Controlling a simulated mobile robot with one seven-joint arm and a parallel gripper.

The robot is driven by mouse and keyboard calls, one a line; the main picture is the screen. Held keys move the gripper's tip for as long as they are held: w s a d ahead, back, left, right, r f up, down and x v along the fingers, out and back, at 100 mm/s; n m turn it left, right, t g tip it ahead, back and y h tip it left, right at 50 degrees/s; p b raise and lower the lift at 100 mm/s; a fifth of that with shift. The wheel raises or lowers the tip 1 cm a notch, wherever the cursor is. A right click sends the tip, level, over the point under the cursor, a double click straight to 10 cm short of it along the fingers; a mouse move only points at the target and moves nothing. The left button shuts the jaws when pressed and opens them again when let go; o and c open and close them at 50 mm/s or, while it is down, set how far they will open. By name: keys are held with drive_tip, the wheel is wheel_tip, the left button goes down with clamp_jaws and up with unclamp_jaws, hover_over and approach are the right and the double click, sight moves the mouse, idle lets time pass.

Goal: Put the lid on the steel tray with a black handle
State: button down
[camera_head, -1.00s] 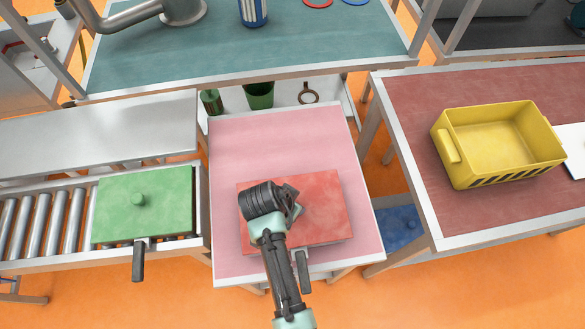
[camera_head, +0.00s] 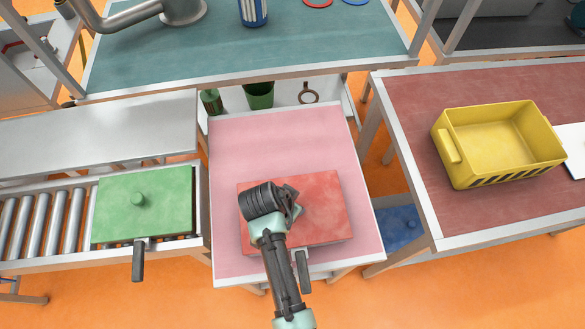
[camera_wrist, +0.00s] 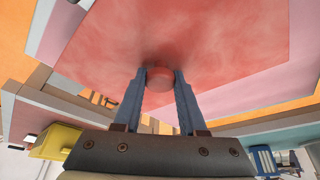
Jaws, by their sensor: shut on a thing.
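A red square lid (camera_head: 325,195) lies over a tray on the pink table, and a dark handle (camera_head: 303,272) sticks out from its front edge. The lid covers most of the tray, so I cannot tell whether it is fully seated. In the wrist view the red lid (camera_wrist: 220,40) fills the upper picture. Its round knob (camera_wrist: 159,79) is between the two fingers of my gripper (camera_wrist: 160,72), which is shut on it. In the head view my wrist hides the knob and fingertips.
On the left, a green-lidded tray (camera_head: 165,215) with a black handle (camera_head: 138,262) rests on the rollers (camera_head: 40,222). The pink table (camera_head: 280,135) is clear behind the red lid. A yellow crate (camera_head: 450,150) stands on the dark red table (camera_head: 415,100) at right.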

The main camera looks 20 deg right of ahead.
unclamp_jaws()
idle(0.4)
drive_tip(key=shift+r+p, duration=3.35)
drive_tip(key=shift+r, duration=0.2)
clamp_jaws()
